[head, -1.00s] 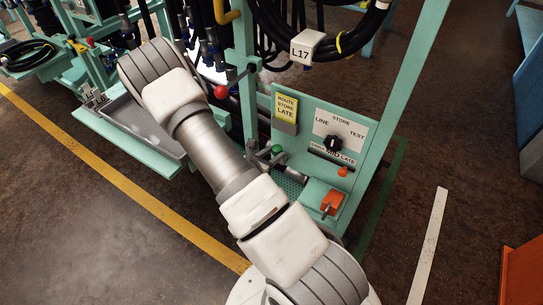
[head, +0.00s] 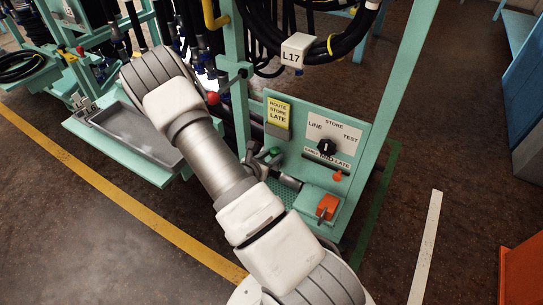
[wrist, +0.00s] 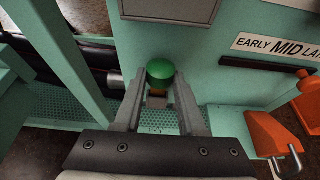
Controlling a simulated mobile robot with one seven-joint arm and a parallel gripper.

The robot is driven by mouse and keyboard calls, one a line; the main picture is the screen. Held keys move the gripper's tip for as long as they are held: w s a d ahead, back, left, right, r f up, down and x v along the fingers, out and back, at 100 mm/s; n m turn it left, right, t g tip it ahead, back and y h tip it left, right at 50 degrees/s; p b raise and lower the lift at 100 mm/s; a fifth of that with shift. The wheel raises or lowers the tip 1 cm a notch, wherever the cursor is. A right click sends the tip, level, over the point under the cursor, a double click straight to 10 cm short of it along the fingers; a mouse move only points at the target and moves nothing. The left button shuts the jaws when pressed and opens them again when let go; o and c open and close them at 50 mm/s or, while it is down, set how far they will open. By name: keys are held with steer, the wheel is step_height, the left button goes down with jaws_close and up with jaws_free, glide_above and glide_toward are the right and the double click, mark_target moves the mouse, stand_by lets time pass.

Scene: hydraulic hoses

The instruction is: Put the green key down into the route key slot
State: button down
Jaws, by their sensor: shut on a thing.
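The green key (wrist: 161,70) has a round green head with a brownish part below it. It sits between the fingertips of my gripper (wrist: 160,100), which is shut on it. In the head view the green key (head: 275,151) and my gripper (head: 261,160) are at the left side of the control panel. The EARLY MID LATE label (wrist: 277,46) is right of the key in the wrist view. A dark strip (wrist: 270,64) runs under the label; I cannot tell whether it is the route key slot. The key's lower end is mostly hidden by the fingers.
A yellow ROUTE STORE LATE sign (head: 278,110) is on the panel, with a black rotary knob (head: 326,146) to its right. An orange lever (head: 327,206) stands at lower right. A green perforated shelf (wrist: 160,120) lies below the gripper. Black hoses hang above.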

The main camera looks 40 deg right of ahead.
steer(key=shift+f+b, duration=0.65)
steer(key=shift+f, duration=0.3)
steer(key=shift+c, duration=2)
jaws_free()
steer(key=p+v, duration=0.4)
steer(key=v, duration=1.3)
steer(key=shift+s+a+p, duration=0.2)
steer(key=shift+p, duration=0.15)
